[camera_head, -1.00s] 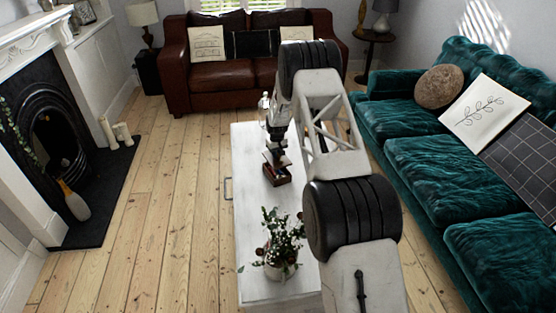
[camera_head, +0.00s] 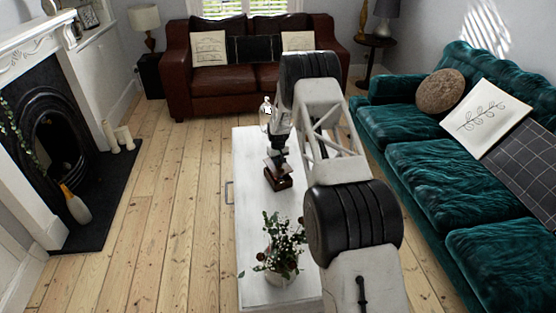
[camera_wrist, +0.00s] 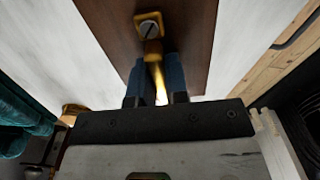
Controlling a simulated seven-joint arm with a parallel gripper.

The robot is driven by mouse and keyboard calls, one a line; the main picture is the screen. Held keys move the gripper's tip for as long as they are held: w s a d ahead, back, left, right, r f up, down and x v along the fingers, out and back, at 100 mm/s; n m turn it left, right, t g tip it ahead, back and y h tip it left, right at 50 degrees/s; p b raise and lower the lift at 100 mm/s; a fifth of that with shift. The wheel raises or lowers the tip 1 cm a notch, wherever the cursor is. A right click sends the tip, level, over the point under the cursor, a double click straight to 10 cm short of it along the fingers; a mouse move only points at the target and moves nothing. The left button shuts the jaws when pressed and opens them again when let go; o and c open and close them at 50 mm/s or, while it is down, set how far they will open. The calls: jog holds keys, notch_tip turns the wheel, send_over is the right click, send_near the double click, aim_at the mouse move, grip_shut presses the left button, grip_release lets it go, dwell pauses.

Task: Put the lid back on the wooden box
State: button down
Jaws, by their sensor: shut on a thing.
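The wooden box (camera_head: 279,182) stands on the long white table in the head view, and it looks dark brown and small. Its lid (camera_head: 276,166) is just above the box, under my gripper (camera_head: 277,153). Whether the lid touches the box is too small to tell. In the wrist view the lid is a flat dark brown panel (camera_wrist: 188,40) with a brass knob (camera_wrist: 150,28). My gripper (camera_wrist: 155,95) is shut on the lid by this knob, with a dark finger on each side. The lid hides the box in that view.
A potted plant (camera_head: 279,262) stands on the near part of the white table (camera_head: 250,200). A green sofa (camera_head: 425,180) lies to the right, a brown sofa (camera_head: 230,75) behind. Floorboards at the left are clear.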

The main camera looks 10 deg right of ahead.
aim_at(278, 168)
jog(key=shift+f, duration=1.45)
jog(key=shift+f, duration=0.85)
dwell(0.9)
jog(key=c, duration=1.1)
grip_release()
jog(key=shift+o, duration=0.2)
jog(key=shift+r, duration=0.1)
jog(key=shift+r, duration=3.4)
